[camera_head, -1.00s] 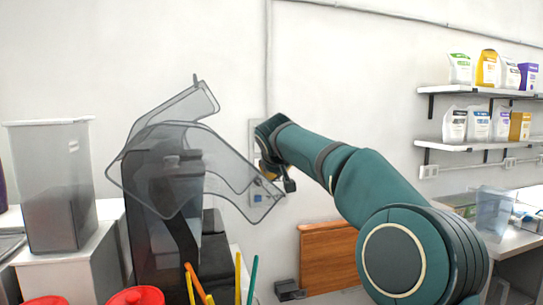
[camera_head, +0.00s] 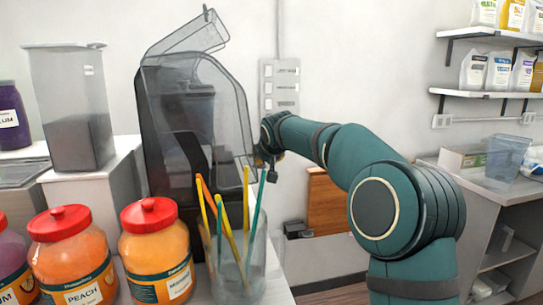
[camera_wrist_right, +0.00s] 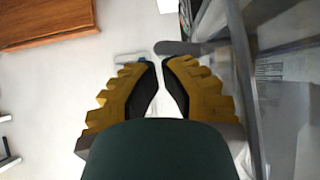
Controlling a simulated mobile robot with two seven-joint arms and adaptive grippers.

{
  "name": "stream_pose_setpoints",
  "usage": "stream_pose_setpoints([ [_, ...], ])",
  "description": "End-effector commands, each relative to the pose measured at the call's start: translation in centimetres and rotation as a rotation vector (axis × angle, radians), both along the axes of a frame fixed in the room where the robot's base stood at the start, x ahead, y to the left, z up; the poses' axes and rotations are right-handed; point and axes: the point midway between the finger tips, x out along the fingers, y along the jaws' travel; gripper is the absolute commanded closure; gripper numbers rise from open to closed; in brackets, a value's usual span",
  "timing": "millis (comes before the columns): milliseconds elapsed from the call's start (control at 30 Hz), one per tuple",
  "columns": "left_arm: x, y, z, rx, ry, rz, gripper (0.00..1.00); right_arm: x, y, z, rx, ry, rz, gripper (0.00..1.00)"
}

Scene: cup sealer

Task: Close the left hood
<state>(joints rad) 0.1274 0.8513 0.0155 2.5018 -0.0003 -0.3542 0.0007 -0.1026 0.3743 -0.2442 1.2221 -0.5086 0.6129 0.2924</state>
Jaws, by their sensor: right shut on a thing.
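The sealing machine (camera_head: 158,150) is dark and stands left of centre in the head view. A transparent grey hood (camera_head: 229,100) hangs down over its front and looks nearly upright. A second clear hood panel (camera_head: 190,36) sticks up tilted at the top. My right gripper (camera_head: 266,158) is at the lower right edge of the lowered hood. In the right wrist view its yellow fingers (camera_wrist_right: 158,68) are drawn together at the tips, by a dark grey tab (camera_wrist_right: 180,48); the exact grip point is unclear. My left gripper is not in view.
Peach jar (camera_head: 72,255), another orange jar (camera_head: 156,250) and a clear cup with coloured straws (camera_head: 237,265) stand before the machine. A tall clear bin (camera_head: 70,110) is at left. A wooden board (camera_head: 328,203) and a small black box (camera_head: 297,229) lie behind my right arm.

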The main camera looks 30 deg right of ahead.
Motion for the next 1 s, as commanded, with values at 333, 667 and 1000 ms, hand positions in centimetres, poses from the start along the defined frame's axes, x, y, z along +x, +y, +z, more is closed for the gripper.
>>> stream_pose_setpoints([
  [333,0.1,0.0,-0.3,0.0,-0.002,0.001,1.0,0.1,0.2,-0.3,-0.001,0.0,0.0,1.0],
  [667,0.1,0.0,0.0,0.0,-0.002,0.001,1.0,0.0,0.1,0.1,-0.001,0.0,0.0,1.0],
  [1000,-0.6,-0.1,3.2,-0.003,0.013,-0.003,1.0,-1.4,-0.6,4.5,0.0,-0.004,0.002,1.0],
])
